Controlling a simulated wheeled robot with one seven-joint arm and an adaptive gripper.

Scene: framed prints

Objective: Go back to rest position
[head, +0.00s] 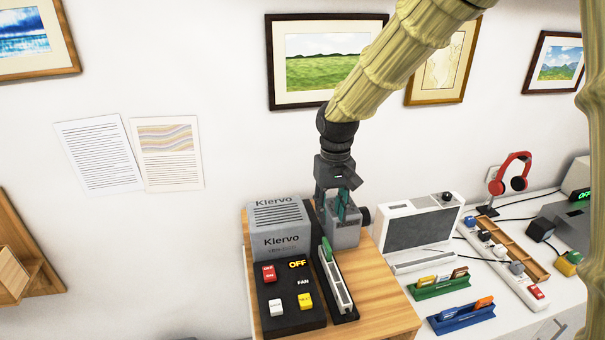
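My gripper (338,205) points down over the back of the wooden table (385,318), at the end of my arm, which comes in from the upper right. It is in front of a small grey block-like device (346,232) and right of the grey Klervo box (280,228). Teal parts show at the fingers. I cannot tell whether the fingers are apart, or whether they touch the grey device or hold anything.
A black panel (288,325) with red, white and yellow buttons and a lit OFF sign stands at the table's front left. Beside it is a narrow black holder (350,317) with a green piece. A white speaker-like box (418,225), power strip (511,262) and red headphones (513,168) are right.

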